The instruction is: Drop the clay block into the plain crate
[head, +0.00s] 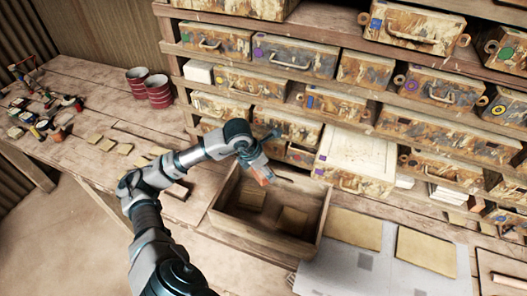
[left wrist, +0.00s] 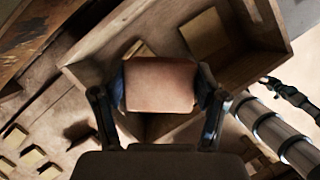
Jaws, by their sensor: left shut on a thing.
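My left gripper (head: 262,174) is shut on the clay block (left wrist: 158,85), a reddish-brown block with rounded edges. In the left wrist view a finger presses on each side of it. In the head view only a small orange-brown part of the block shows at the fingertips. The plain crate (head: 256,238) is an open wooden box on the bench. The gripper and block are above its back left part. The left wrist view shows the crate (left wrist: 262,65) below and beyond the block. My right gripper does not show in the head view.
Two flat tan pieces, one (head: 252,198) at the back left and one (head: 293,220) further right, lie in the crate. Shelves of marked boxes (head: 292,57) rise behind. Red tins (head: 158,92) and small tiles are left on the bench. Larger slabs (head: 426,252) lie right.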

